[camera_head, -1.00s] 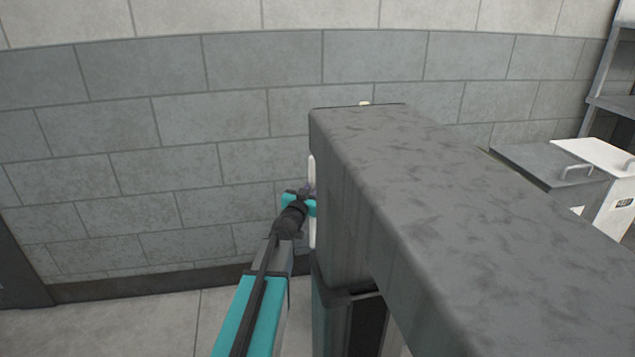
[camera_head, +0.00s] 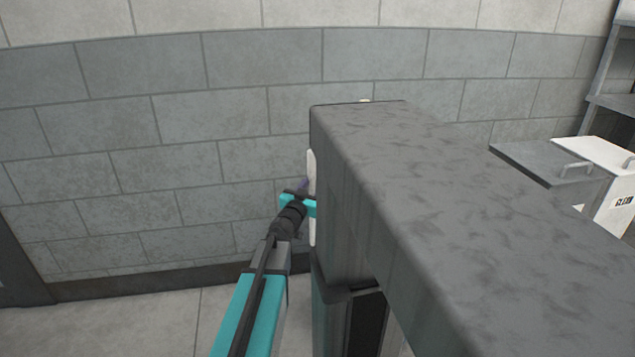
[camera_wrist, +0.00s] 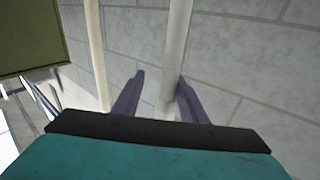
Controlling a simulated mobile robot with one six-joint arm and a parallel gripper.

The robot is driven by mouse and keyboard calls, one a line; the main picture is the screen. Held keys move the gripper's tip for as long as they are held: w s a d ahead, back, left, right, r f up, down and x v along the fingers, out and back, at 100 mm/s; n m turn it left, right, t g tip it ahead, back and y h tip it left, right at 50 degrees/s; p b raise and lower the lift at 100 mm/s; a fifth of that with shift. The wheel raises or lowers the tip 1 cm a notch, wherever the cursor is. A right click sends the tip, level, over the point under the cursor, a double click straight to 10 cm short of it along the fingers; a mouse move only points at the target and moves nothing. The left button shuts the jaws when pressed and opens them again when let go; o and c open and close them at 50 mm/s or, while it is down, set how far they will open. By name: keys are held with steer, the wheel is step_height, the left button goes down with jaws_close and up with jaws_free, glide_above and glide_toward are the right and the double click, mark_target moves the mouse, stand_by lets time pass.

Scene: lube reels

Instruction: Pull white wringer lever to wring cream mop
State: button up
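The white wringer lever (camera_wrist: 176,45) is a pale upright bar in the wrist view, running between my gripper's two purple-grey fingers (camera_wrist: 160,84). It is nearer the right finger, with a gap at the left finger. My gripper is open around it. A thinner cream pole (camera_wrist: 95,45), probably the mop handle, stands left of the fingers. In the head view my gripper (camera_head: 304,186) is beside a white upright strip (camera_head: 312,166), likely the lever. A small cream tip (camera_head: 364,101) shows further right. The mop head and the wringer are hidden in the head view.
A grey block wall (camera_head: 165,130) curves behind the lever. A grey lidded bin (camera_head: 545,163) and a white bin (camera_head: 590,155) stand at the right. An olive panel (camera_wrist: 30,38) fills the wrist view's upper left. Bare floor (camera_head: 140,325) lies at lower left.

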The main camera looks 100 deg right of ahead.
steer(key=p+v, duration=0.1)
steer(key=v, duration=0.8)
steer(key=shift+w+a, duration=0.15)
steer(key=shift+a, duration=0.25)
steer(key=p, duration=0.3)
steer(key=shift+a, duration=0.15)
steer(key=p+v, duration=0.1)
steer(key=p, duration=0.5)
steer(key=shift+w+a+r, duration=0.1)
steer(key=shift+w+a, duration=0.15)
steer(key=shift+w, duration=0.05)
steer(key=shift+w+a+p, duration=0.2)
steer(key=shift+p, duration=0.75)
steer(key=shift+w, duration=0.1)
